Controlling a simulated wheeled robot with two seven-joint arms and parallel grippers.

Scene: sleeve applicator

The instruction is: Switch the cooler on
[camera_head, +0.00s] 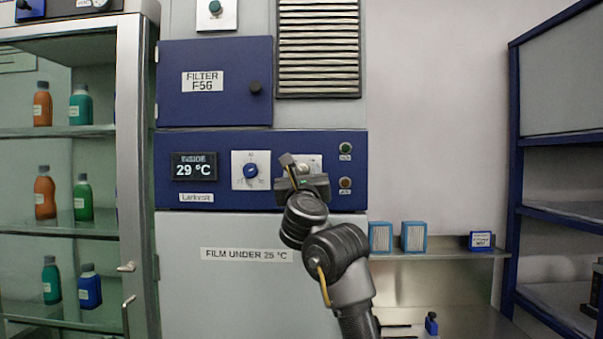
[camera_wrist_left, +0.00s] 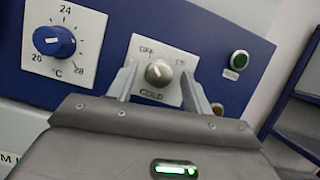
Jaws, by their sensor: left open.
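The cooler's blue control panel (camera_head: 220,200) has a display (camera_head: 194,167) reading "INSIDE 29 °C". A silver round knob (camera_wrist_left: 159,72) sits on a white plate marked "COLD" below; the smaller words above it are hard to read. Its pale mark appears to point up and left. My left gripper (camera_head: 302,168) is in front of this plate and mostly hides the knob in the head view. In the left wrist view my left gripper (camera_wrist_left: 158,78) is open, with one finger on each side of the knob; contact cannot be told. My right gripper is not in view.
A blue temperature dial (camera_head: 251,170) is left of the knob. A green button or lamp (camera_head: 345,148) and an amber one (camera_head: 345,183) are to its right. A glass-door cabinet (camera_head: 130,120) with bottles stands left. A steel shelf (camera_head: 440,253) with small boxes is right.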

